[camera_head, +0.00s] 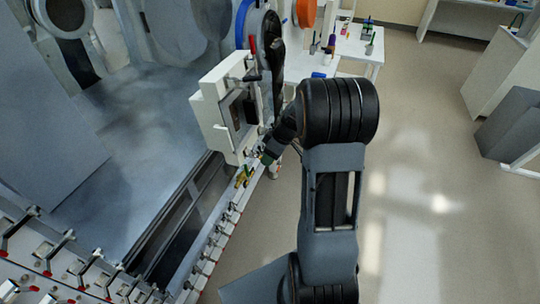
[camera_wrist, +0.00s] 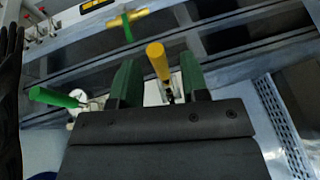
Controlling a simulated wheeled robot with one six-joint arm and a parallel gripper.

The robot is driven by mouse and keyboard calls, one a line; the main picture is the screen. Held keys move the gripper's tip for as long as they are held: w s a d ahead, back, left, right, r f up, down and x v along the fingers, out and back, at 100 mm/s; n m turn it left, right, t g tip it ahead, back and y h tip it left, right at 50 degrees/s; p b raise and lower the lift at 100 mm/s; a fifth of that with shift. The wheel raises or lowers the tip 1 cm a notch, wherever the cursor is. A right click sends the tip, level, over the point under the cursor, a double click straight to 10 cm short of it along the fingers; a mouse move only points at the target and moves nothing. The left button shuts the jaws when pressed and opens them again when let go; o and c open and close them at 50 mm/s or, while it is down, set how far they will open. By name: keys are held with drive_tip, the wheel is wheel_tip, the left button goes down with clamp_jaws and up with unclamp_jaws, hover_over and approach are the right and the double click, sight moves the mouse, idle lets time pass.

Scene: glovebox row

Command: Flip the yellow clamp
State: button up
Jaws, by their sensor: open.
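The yellow clamp shows in the wrist view as a rounded yellow handle (camera_wrist: 157,61) on a dark metal stem, standing up toward the camera. My gripper (camera_wrist: 160,76) is open, with one green finger on each side of the handle. There is a gap on both sides, and I cannot tell how deep the handle sits between the fingers. The clamp's base is mostly hidden behind my gripper. In the head view my gripper (camera_head: 267,156) is small beside the white box at the rail, partly hidden by my arm, and a yellow-green patch (camera_head: 243,177) shows near it.
A yellow bar with a green stem (camera_wrist: 127,22) lies beyond. In the head view a white box (camera_head: 222,110) is close to my gripper, and several red-tipped clamps line the rail. Floor at right is open.

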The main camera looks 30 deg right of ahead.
drive_tip(key=shift+c, duration=0.4)
clamp_jaws()
